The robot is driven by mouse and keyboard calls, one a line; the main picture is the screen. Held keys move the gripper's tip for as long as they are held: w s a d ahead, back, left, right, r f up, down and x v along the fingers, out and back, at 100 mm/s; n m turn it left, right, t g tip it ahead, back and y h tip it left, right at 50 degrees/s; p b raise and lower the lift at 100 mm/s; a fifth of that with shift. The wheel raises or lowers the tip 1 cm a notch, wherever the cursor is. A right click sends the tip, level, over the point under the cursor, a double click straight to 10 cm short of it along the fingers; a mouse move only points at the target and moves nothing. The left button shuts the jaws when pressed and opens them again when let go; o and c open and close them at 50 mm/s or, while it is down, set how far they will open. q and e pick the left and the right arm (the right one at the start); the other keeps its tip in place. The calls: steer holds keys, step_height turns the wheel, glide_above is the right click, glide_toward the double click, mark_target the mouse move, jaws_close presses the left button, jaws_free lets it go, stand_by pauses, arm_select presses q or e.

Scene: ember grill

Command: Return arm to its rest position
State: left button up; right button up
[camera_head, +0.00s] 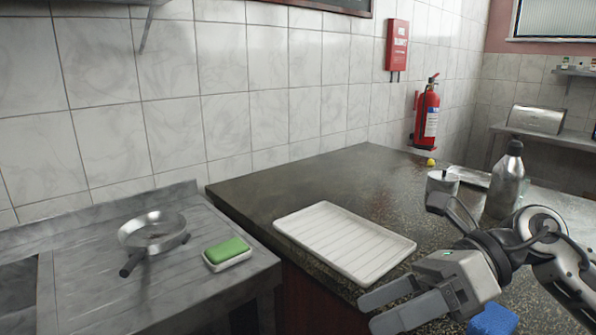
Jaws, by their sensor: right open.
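My right gripper (384,308) comes in from the right with its arm. Its two grey fingers are apart and empty, pointing left, close to the near edge of the dark counter (258,199). The gripper is in front of the white ribbed tray (318,232), nearer to me, and I see nothing between its fingers. The tray lies flat and empty on the counter. My left gripper is not in view.
A metal pan (153,233) and a green sponge (227,250) on a white dish sit on the steel drainboard at left. A metal bottle (506,182), a metal canister (442,185) and a blue block (492,320) are near my right arm. A fire extinguisher (427,115) hangs behind.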

steer(key=a+f+m+t+y+b, duration=0.1)
steer(key=a+m+t+y+b, duration=0.1)
steer(key=a+m+y, duration=0.35)
steer(key=w+d+f+m+t+h+b, duration=0.15)
steer(key=d+f+m+t+h, duration=0.35)
steer(key=f+m+t, duration=0.85)
steer(key=w+d+f+m+t+h+b, duration=0.1)
steer(key=d+f+m+t+h+b, duration=0.2)
steer(key=f+m+h, duration=1.2)
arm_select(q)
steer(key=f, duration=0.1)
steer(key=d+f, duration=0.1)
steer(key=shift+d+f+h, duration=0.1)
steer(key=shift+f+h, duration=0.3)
arm_select(e)
steer(key=s+d+f+m+g+y, duration=0.1)
steer(key=s+f+m+g+y, duration=0.3)
steer(key=s+f+m, duration=0.4)
steer(key=s+m+g, duration=0.1)
steer(key=s+m, duration=0.1)
steer(key=m, duration=0.2)
steer(key=shift+y, duration=0.35)
steer(key=shift+f+g, duration=0.1)
steer(key=shift+g, duration=0.15)
